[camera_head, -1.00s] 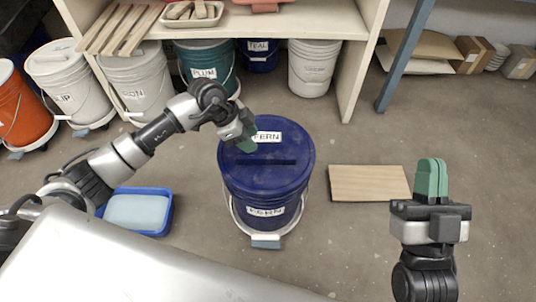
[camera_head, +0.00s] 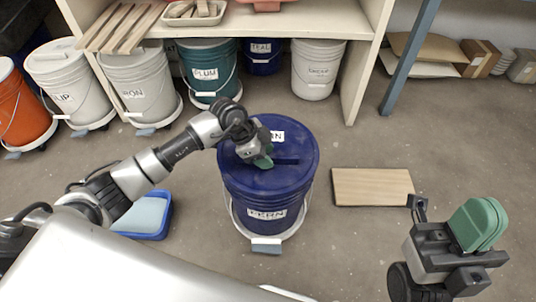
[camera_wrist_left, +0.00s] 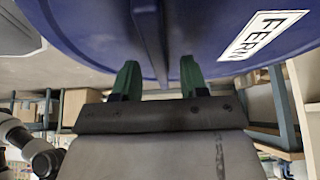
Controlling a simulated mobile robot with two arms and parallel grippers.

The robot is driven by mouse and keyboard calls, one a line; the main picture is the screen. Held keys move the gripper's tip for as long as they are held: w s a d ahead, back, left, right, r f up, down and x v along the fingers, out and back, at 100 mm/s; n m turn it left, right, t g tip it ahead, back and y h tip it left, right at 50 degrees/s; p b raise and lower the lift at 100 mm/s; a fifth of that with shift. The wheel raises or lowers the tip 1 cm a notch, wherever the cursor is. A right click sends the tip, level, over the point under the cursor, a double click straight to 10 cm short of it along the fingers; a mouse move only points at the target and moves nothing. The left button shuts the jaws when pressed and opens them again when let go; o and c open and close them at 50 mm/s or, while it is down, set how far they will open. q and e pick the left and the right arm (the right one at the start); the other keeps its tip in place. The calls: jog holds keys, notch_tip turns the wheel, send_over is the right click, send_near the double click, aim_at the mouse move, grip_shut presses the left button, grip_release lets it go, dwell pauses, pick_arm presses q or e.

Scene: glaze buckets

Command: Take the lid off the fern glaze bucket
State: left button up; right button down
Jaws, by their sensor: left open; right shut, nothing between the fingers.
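The fern glaze bucket (camera_head: 266,198) is dark blue with a white FERN label and stands on a wheeled dolly. Its blue lid (camera_head: 292,175) is on, with a raised bar handle (camera_head: 286,161) across the top and a second FERN label. My left gripper (camera_head: 264,162) is over the lid at the handle's left end. In the left wrist view my left gripper (camera_wrist_left: 158,80) is open, its green fingers pointing at the lid, with the handle (camera_wrist_left: 150,40) running between them. I cannot tell if they touch it. My right gripper (camera_head: 480,224) is shut and empty, well right of the bucket.
A wooden board (camera_head: 372,187) lies on the floor right of the bucket. A blue tray (camera_head: 146,218) is at the left under my arm. More buckets, such as the teal plum bucket (camera_head: 208,75), stand along the shelf behind.

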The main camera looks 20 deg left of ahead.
pick_arm(q)
jog(key=shift+w+d+f, duration=0.1)
jog(key=shift+f, duration=0.1)
jog(key=shift+f+p, duration=0.1)
jog(key=shift+p, duration=0.2)
grip_shut()
dwell(0.3)
